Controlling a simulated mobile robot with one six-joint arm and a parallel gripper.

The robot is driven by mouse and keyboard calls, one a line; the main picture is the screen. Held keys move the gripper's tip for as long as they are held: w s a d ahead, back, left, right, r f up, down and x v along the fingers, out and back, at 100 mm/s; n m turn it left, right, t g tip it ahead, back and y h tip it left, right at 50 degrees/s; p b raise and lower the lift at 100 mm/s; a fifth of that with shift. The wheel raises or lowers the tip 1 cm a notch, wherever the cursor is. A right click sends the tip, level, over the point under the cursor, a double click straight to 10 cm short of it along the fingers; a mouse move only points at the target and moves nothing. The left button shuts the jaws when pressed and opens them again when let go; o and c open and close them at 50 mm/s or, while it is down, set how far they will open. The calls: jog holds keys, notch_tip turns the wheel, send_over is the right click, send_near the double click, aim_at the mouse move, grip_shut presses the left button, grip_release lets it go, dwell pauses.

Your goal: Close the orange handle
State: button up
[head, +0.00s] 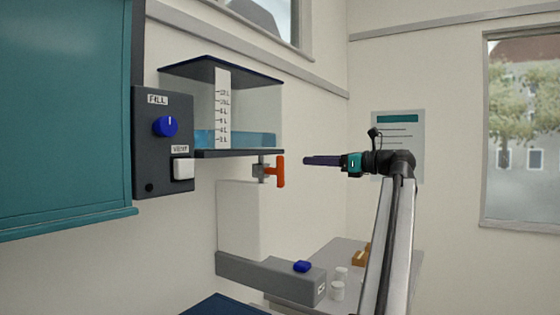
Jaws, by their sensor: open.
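The orange handle (281,171) sits on a small grey valve (262,171) under the water tank (252,110). The handle stands upright, its long side vertical. The tank is clear with a dark lid and a white level scale, and holds a little blue water near its bottom. My gripper (306,160) is just right of the handle, pointing left at it, with a visible gap between them. Its dark fingers are seen side-on and overlap, and nothing shows between them. My arm rises from the lower right.
A dark panel (145,130) left of the tank carries a blue FILL knob (165,126) and a white switch (183,169). Below the valve are a white block (238,220) and a grey base (262,276) with a blue button (302,266). White jars (338,290) stand on a grey table.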

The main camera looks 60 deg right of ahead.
aim_at(283, 159)
jog(key=shift+w, duration=0.2)
jog(key=w+p, duration=0.4)
jog(key=w, duration=0.9)
jog(key=shift+w, duration=0.2)
grip_shut()
